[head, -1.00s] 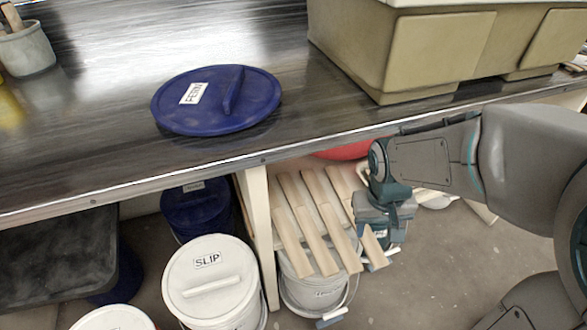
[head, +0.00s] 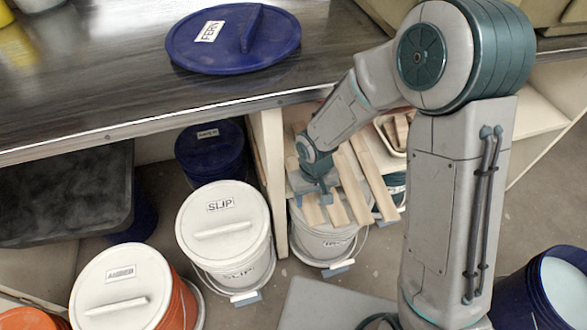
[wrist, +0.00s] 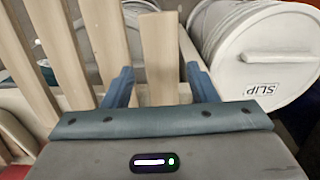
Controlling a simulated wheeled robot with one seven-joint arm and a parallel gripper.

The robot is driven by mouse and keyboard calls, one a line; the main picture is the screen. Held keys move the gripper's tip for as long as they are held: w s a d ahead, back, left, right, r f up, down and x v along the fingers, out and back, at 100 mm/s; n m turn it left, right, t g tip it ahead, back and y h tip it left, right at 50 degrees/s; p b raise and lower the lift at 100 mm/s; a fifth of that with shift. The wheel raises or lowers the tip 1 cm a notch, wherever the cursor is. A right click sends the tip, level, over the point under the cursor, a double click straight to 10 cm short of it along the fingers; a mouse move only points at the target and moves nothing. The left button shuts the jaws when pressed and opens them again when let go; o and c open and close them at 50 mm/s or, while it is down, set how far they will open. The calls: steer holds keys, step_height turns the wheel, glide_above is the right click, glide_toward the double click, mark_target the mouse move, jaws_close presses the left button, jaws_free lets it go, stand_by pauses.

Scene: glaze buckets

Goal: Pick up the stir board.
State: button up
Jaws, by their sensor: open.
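Several pale wooden boards lie side by side across a white bucket under the table; I cannot tell which is the stir board. In the head view, one board (head: 374,182) shows at the right of the row, and my arm hides part of the others. My gripper (head: 322,192) is over the left end of the row. In the wrist view, my gripper (wrist: 160,86) is open, with one finger on each side of a single board (wrist: 160,48). That board reaches in between the fingers, with a gap on both sides. The nearest board to its left (wrist: 106,42) is outside the fingers.
A white SLIP bucket (head: 222,222) stands left of the boards, close to my gripper in the wrist view (wrist: 265,60). A table leg (head: 268,165) stands between them. A blue FERN lid (head: 280,40) lies on the table (head: 110,105) above. A blue bucket (head: 512,300) stands at right.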

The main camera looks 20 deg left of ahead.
mark_target(310, 207)
step_height(310, 207, down, 4)
steer(key=shift+a+f+b, duration=0.1)
steer(key=shift+b, duration=0.4)
steer(key=c, duration=1)
steer(key=shift+o, duration=0.2)
